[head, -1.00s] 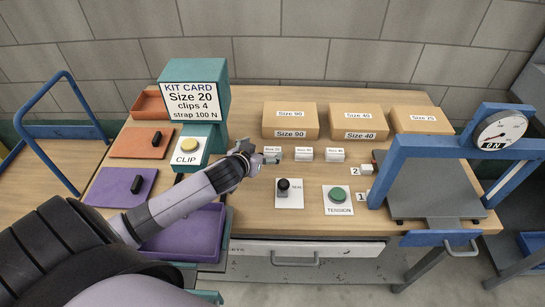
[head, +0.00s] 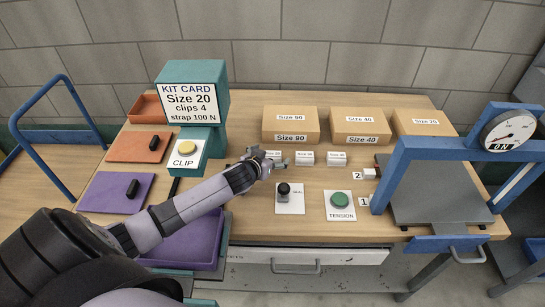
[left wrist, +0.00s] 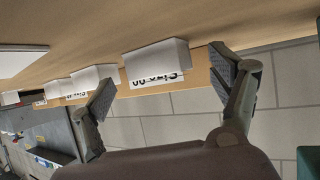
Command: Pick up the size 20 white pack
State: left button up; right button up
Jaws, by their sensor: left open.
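Three small white packs stand in a row on the wooden bench. The left one (head: 273,154) is partly hidden by my left gripper (head: 270,161); the middle one (head: 304,158) and right one (head: 336,159) are clear. Their labels are too small to read surely in the head view. In the left wrist view my left gripper (left wrist: 163,68) is open, and the nearest white pack (left wrist: 155,62) shows between its fingers, apparently not gripped. My right gripper is not in view.
A kit card (head: 188,103) reads Size 20, clips 4, strap 100 N. Cardboard boxes (head: 291,124) stand behind the packs. A black-knobbed lever (head: 283,189) and green tension button (head: 339,200) are in front. The blue press frame (head: 402,160) stands right.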

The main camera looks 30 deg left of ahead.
pick_arm(q)
jog(key=shift+w+f, duration=0.2)
jog(key=shift+w, duration=0.2)
jog(key=shift+s, duration=0.1)
jog(key=shift+c, duration=0.5)
jog(key=c, duration=1.1)
jog(key=shift+r, duration=0.1)
jog(key=shift+c, duration=0.2)
